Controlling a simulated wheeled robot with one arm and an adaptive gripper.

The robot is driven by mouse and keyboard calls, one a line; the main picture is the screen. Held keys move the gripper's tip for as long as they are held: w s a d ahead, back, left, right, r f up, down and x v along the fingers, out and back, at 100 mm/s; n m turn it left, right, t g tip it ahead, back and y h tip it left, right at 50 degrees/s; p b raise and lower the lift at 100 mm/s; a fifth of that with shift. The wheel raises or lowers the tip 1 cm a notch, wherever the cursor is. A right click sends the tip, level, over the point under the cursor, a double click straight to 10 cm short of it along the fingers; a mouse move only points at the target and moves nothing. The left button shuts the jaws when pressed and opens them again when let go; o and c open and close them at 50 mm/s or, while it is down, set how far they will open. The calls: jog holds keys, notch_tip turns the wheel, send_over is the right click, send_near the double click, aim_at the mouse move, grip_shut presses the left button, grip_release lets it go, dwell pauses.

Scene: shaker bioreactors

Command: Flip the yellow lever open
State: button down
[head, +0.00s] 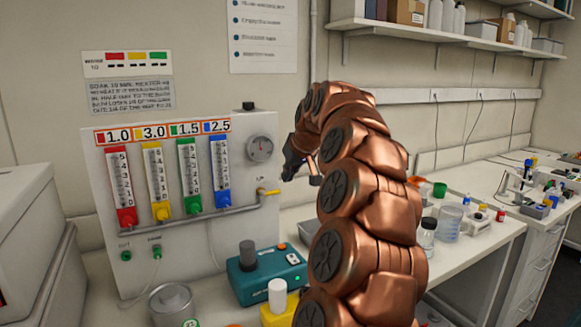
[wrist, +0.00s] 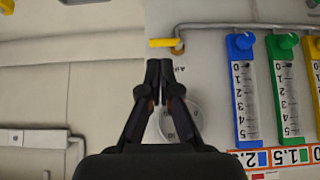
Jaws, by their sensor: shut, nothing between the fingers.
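The yellow lever (head: 268,192) sits at the right edge of the pale flow panel, at the end of a grey pipe, below the round gauge. It lies about horizontal. In the wrist view, which is upside down, the yellow lever (wrist: 164,43) shows just beyond my fingertips. My gripper (wrist: 159,64) is shut and empty, its tips close to the lever with a small gap in the picture. In the head view my gripper (head: 286,174) is dark and hangs up and right of the lever. Whether the tips touch the lever cannot be told.
The panel (head: 100,240) carries several coloured flow tubes and a gauge (head: 260,149). A teal stirrer (head: 266,272) and a metal pot (head: 172,303) stand below on the bench. Bottles and jars (head: 448,222) crowd the bench at right. The wall right of the panel is bare.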

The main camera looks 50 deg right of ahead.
aim_at(275, 193)
jog(key=p+x, duration=0.1)
jog(key=x, duration=0.2)
jog(key=p+x, duration=0.1)
jog(key=x, duration=0.2)
jog(key=p+x, duration=0.1)
jog(key=x, duration=0.2)
jog(key=shift+w+d+r, duration=0.15)
jog(key=shift+w+d, duration=0.05)
jog(key=shift+w, duration=0.35)
jog(key=shift+d+f+m+t+y+b, duration=0.3)
jog(key=shift+m+y, duration=0.1)
jog(key=shift+y, duration=0.4)
